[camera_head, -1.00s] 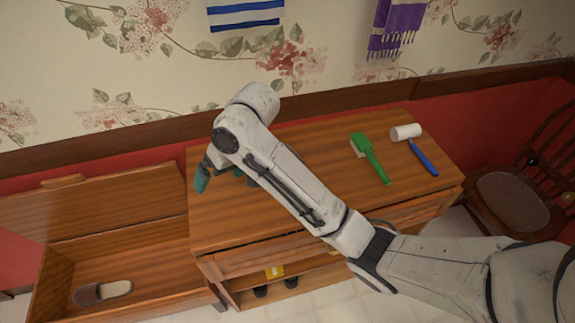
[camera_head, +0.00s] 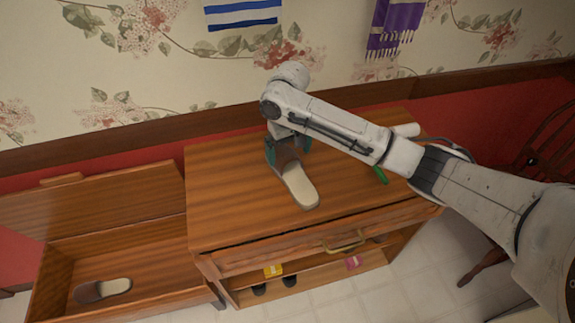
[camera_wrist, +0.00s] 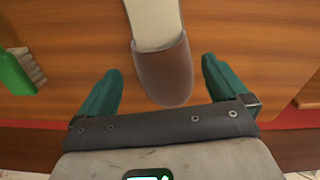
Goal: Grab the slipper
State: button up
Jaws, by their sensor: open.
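A slipper with a brown toe and cream sole (camera_head: 301,188) lies on the wooden cabinet top (camera_head: 235,190). It also shows in the wrist view, its brown toe (camera_wrist: 164,72) pointing toward my gripper. My gripper (camera_head: 285,153) is open at the toe end. In the wrist view its two teal fingers (camera_wrist: 160,85) stand on either side of the brown toe, with gaps on both sides. A second, similar slipper (camera_head: 103,290) lies in the open wooden chest (camera_head: 150,258) at the lower left.
A green brush (camera_head: 381,175) lies right of the slipper, mostly hidden by my arm; its bristles show in the wrist view (camera_wrist: 38,68). A white roller head (camera_head: 405,130) lies behind it. The cabinet's left part is clear. Its open shelf holds dark and yellow items (camera_head: 274,271).

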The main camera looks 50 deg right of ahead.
aim_at(287, 163)
jog(key=shift+w+a+f, duration=0.1)
jog(key=shift+f, duration=1.2)
jog(key=shift+w+f, duration=0.1)
jog(key=shift+f, duration=1.2)
jog(key=shift+c, duration=0.5)
jog(key=c, duration=0.7)
